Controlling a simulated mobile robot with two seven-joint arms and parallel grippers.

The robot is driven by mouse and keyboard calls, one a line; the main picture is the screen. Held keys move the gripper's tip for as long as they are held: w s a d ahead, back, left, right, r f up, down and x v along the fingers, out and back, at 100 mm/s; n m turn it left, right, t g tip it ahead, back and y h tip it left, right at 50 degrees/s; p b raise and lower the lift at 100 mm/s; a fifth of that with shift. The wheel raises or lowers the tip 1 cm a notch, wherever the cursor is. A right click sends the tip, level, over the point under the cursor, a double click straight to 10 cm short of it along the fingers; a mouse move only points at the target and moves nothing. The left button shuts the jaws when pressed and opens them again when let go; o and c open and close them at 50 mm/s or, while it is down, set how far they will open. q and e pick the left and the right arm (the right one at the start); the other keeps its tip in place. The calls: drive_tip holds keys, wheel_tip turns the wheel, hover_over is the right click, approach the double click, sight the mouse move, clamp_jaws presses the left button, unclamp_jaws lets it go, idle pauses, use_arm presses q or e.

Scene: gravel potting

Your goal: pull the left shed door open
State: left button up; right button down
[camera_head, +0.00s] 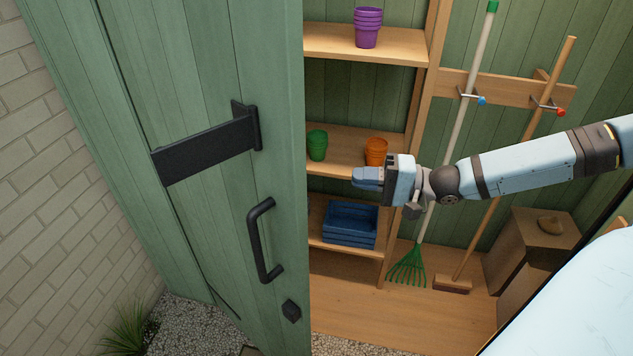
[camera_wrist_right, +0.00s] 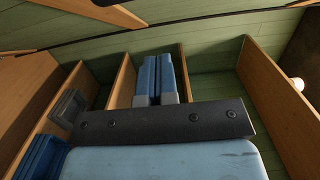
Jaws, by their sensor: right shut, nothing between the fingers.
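The left shed door (camera_head: 215,120) is a tall green plank door. It stands open at the left of the head view, against the brick wall side, with the shed interior showing to its right. It has a black pull handle (camera_head: 257,240) and a black hinge strap (camera_head: 207,148). My right gripper (camera_head: 366,178) is shut and empty, to the right of the door's edge and apart from the handle, in front of the shelves. Its closed blue fingers (camera_wrist_right: 156,78) also show in the right wrist view. My left gripper is out of view.
Wooden shelves (camera_head: 350,148) hold purple pots (camera_head: 367,28), a green pot (camera_head: 317,145), orange pots (camera_head: 376,152) and a blue crate (camera_head: 350,223). A green rake (camera_head: 408,266) and a broom (camera_head: 453,285) hang at right. A brick wall (camera_head: 40,170) stands left; gravel lies below.

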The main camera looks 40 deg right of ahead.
drive_tip(key=w+a+p, duration=0.1)
drive_tip(key=w+a, duration=0.3)
drive_tip(key=a, duration=0.4)
drive_tip(key=shift+w+a, duration=0.1)
drive_tip(key=shift+a, duration=0.15)
